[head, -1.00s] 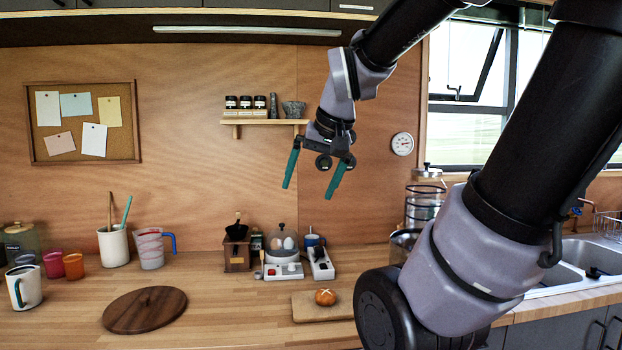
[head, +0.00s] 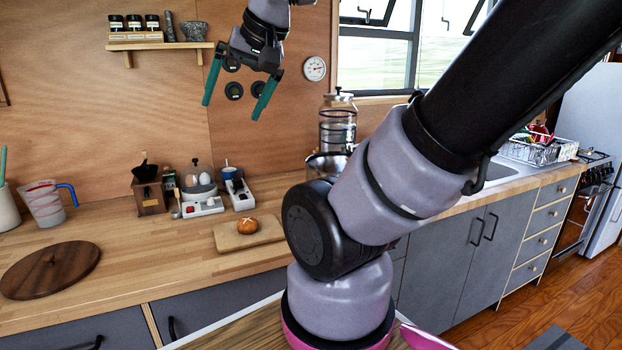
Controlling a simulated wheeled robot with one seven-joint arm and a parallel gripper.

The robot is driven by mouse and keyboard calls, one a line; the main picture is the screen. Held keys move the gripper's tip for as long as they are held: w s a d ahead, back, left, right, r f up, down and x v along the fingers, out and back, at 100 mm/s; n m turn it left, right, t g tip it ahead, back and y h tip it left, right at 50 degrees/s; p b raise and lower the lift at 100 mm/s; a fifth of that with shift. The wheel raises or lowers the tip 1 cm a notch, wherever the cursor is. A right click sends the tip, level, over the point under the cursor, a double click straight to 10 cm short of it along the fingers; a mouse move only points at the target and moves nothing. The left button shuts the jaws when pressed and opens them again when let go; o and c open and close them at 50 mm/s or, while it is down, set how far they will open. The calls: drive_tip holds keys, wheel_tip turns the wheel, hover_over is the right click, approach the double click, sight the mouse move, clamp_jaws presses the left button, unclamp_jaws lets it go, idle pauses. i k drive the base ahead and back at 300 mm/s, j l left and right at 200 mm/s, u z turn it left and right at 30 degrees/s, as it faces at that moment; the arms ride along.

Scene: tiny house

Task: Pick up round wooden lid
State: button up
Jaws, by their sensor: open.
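The round wooden lid (head: 50,269) is dark brown with a small knob in its middle. It lies flat on the wooden counter at the left, close to the front edge. My gripper (head: 232,105) is open and empty, its two green-tipped fingers spread and pointing down. It hangs in the air well above the counter, in front of the wooden wall, to the right of the lid and far above it.
A measuring jug (head: 44,204) stands behind the lid. A coffee grinder (head: 149,190), an egg cooker (head: 199,190) and a board (head: 262,236) with a bun (head: 247,225) are to its right. A wall shelf (head: 160,46) is left of my gripper. Counter around the lid is clear.

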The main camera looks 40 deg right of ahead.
sight(51, 270)
drive_tip(key=z, duration=1.2)
drive_tip(key=u, duration=2.05)
drive_tip(key=z, duration=2.05)
drive_tip(key=k+j+u, duration=0.15)
drive_tip(key=j, duration=0.4)
drive_tip(key=j+u, duration=0.2)
drive_tip(key=j, duration=0.35)
